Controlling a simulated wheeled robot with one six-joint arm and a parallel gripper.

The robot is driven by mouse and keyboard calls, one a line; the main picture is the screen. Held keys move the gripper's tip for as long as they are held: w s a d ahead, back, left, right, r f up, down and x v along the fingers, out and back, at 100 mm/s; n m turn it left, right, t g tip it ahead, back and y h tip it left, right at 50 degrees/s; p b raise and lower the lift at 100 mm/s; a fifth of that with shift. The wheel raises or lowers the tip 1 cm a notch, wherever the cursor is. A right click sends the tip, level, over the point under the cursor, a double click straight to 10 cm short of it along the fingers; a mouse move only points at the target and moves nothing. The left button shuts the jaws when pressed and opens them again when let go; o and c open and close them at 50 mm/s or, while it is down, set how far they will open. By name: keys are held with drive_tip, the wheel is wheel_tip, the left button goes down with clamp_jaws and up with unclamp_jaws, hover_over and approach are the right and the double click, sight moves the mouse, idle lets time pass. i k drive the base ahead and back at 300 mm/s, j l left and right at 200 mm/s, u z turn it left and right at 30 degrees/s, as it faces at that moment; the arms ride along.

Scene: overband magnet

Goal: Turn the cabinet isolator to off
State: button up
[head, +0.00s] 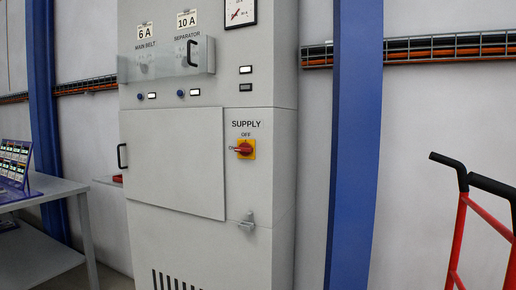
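The cabinet isolator (244,149) is a red rotary handle on a square yellow plate, on the right part of the grey cabinet's front (262,190). The word SUPPLY stands above it, with OFF over the plate and a partly covered ON at its left. The red handle appears to lie horizontally, pointing left toward ON. My gripper is not in view.
A closed door panel (172,165) with a black handle (121,157) is left of the isolator. A latch with a padlock-like grey fitting (247,222) sits below. A clear cover (166,65) spans the upper controls. A table (50,190) stands left, a red hand truck (462,225) right.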

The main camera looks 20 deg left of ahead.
sight(244, 149)
drive_tip(key=i+j, duration=0.15)
drive_tip(key=j, duration=0.3)
drive_tip(key=i+j+z, duration=0.1)
drive_tip(key=j, duration=0.35)
drive_tip(key=i+j, duration=0.2)
drive_tip(key=j, duration=0.25)
drive_tip(key=i+j, duration=0.1)
drive_tip(key=j, duration=0.35)
drive_tip(key=i+j+z, duration=0.1)
drive_tip(key=j, duration=0.35)
drive_tip(key=i+j, duration=0.15)
drive_tip(key=j, duration=0.3)
drive_tip(key=i+j, duration=0.15)
drive_tip(key=j, duration=0.3)
drive_tip(key=z, duration=0.05)
